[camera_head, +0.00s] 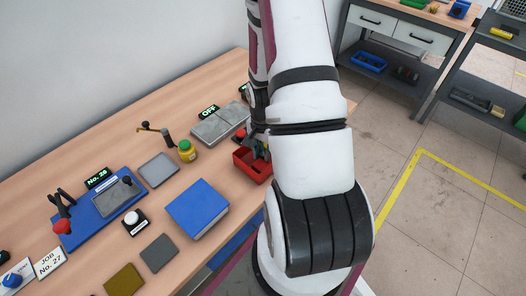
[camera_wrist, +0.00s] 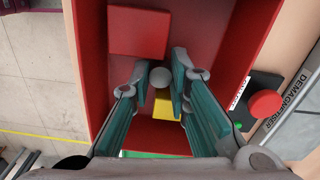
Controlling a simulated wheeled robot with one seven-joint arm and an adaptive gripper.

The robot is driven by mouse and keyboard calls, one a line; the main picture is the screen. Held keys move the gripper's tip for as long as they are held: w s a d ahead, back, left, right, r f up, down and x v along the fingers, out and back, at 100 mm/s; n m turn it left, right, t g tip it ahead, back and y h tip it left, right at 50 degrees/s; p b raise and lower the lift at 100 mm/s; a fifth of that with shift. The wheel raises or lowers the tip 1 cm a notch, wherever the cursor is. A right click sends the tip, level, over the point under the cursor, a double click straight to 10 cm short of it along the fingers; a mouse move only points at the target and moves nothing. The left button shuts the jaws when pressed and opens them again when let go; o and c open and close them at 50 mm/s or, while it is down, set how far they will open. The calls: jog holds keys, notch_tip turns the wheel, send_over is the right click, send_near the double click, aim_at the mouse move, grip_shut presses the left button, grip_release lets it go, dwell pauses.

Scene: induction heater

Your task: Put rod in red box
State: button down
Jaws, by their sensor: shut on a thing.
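The red box (camera_head: 250,168) sits near the right edge of the workbench, partly hidden by my arm. In the wrist view the red box (camera_wrist: 92,50) fills the middle, seen from above. My gripper (camera_wrist: 162,82) points down over the box's opening, its fingers closed on the rod (camera_wrist: 160,76). The rod shows only as a round grey end between the fingertips. I cannot tell how far the rod's lower end is from the box floor. In the head view my gripper is mostly hidden behind my arm.
Inside the box lie a red block (camera_wrist: 140,30) and a yellow piece (camera_wrist: 244,104), partly behind a finger. A demagnetiser with a red button (camera_wrist: 266,103) stands right of the box. A blue box (camera_head: 197,208) and a yellow pot (camera_head: 187,153) stand on the bench.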

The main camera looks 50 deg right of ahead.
jog(key=shift+f, duration=0.15)
jog(key=c, duration=1.5)
grip_release()
notch_tip(320, 180, up, 13)
notch_tip(320, 180, up, 8)
jog(key=r+n+t, duration=0.1)
jog(key=n, duration=0.3)
send_over(262, 154)
jog(key=w+a, duration=0.3)
jog(key=a, duration=0.2)
jog(key=s+a+r+n+t, duration=0.1)
jog(key=s+a+r+n, duration=0.2)
jog(key=a+r, duration=0.3)
jog(key=s+a+r+n+t, duration=0.2)
jog(key=s+a+r+n, duration=0.1)
jog(key=a+r+n, duration=0.2)
jog(key=s+a+r+n+t, duration=0.1)
jog(key=s+a+r+n, duration=0.2)
jog(key=a+r+n, duration=0.2)
jog(key=shift+a+r, duration=0.45)
jog(key=shift+a, duration=0.3)
jog(key=shift+a+r, duration=0.45)
jog(key=shift+a, duration=0.3)
